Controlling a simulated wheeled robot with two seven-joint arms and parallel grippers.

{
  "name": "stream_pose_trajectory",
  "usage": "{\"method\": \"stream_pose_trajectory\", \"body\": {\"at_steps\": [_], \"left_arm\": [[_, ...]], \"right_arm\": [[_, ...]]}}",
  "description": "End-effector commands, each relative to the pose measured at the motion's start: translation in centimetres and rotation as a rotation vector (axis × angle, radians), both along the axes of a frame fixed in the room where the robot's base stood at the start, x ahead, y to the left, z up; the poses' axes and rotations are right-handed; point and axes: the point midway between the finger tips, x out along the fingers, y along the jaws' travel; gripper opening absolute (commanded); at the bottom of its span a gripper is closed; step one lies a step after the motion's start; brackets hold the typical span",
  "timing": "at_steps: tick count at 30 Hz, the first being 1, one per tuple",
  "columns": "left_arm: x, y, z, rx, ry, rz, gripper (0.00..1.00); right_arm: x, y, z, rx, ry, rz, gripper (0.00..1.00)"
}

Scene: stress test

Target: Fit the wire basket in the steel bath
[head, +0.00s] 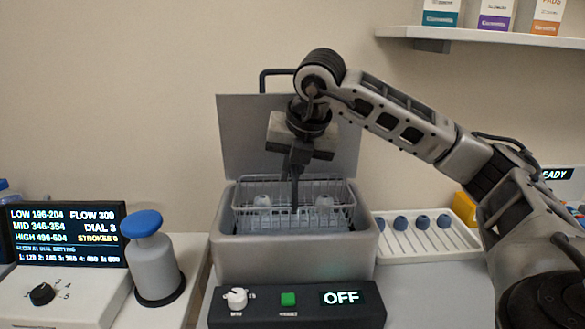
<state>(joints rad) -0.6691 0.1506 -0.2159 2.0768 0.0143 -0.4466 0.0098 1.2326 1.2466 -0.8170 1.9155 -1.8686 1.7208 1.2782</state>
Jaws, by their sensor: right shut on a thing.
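The wire basket (336,189) is at the mouth of the steel bath (292,266), with its upper rim showing above the bath's rim. I cannot tell whether its bottom rests on anything. A couple of pale round items show inside the basket. My right gripper (295,180) points down over the middle of the basket and is shut on it; the exact grip point is dark and hard to make out. The bath's grey lid (240,125) stands open behind. My left gripper is out of view.
A control box (297,306) reading OFF stands in front of the bath. A blue-topped bottle (150,262) and a display (65,234) are at left. A white rack (430,240) with several blue-topped items is at right. A shelf (480,37) with boxes is above right.

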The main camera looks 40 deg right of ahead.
Motion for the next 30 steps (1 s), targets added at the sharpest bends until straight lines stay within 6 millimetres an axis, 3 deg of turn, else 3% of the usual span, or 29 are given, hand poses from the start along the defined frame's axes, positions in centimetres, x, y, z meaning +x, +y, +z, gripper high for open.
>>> {"method": "stream_pose_trajectory", "body": {"at_steps": [30], "left_arm": [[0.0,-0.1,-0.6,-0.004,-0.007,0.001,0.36]], "right_arm": [[0.0,0.0,-1.2,0.0,-0.001,0.0,0.0]]}}
